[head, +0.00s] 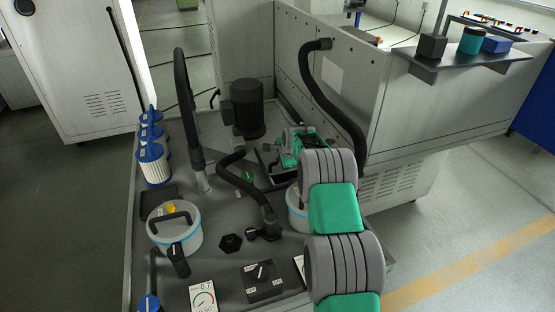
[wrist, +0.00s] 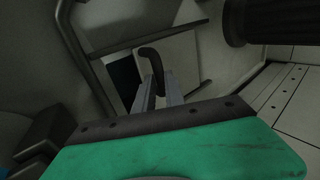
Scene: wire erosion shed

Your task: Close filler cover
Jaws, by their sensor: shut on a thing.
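My gripper (wrist: 160,86) reaches forward in the wrist view from the green wrist housing. Its two pale fingers are shut on a dark, curved handle (wrist: 150,56), whose bent top rises above the fingertips. Behind the handle are a pale surface and a dark opening or panel; I cannot clearly tell the outline of the filler cover or how far it stands open. In the head view my grey and green arm covers the near right part of the tray, and the fingers and the handle are not clear there.
A grey tray (head: 222,274) holds a white canister (head: 177,237), blue-and-white filter cartridges (head: 154,166), a dark motor (head: 247,113), black hoses (head: 187,105) and a black switch box (head: 264,281). A machine wall with a shelf (head: 466,67) stands at the right. Open floor lies at far right.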

